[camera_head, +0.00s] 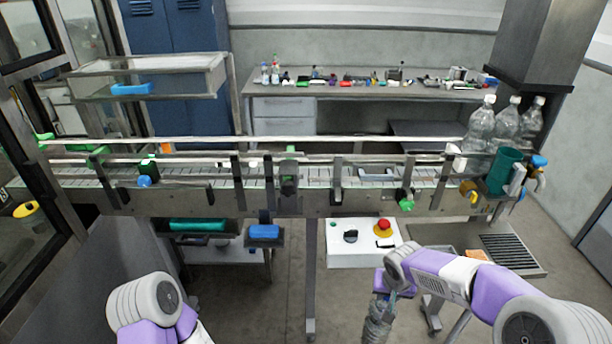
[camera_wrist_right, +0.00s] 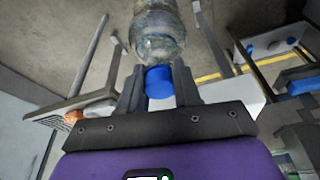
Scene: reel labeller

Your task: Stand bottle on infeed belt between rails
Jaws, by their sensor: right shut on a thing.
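My right gripper (camera_head: 388,290) is low in front of the conveyor, below belt height. It is shut on a clear plastic bottle (camera_head: 377,322), which hangs beneath it and is cut off by the picture's lower edge. In the right wrist view the fingers (camera_wrist_right: 158,90) grip the bottle at its blue cap (camera_wrist_right: 158,82), and the clear body (camera_wrist_right: 158,32) extends away from them. The infeed belt (camera_head: 318,180) runs across the head view between long metal rails (camera_head: 215,158). My left arm shows at lower left, but its gripper is out of view.
Several clear bottles (camera_head: 481,124) stand at the belt's right end, near a green cylinder (camera_head: 502,172). A white control box (camera_head: 350,250) with a red button (camera_head: 384,225) hangs below the conveyor. A grated tray (camera_head: 512,252) is at right. A cluttered bench (camera_head: 350,90) stands behind.

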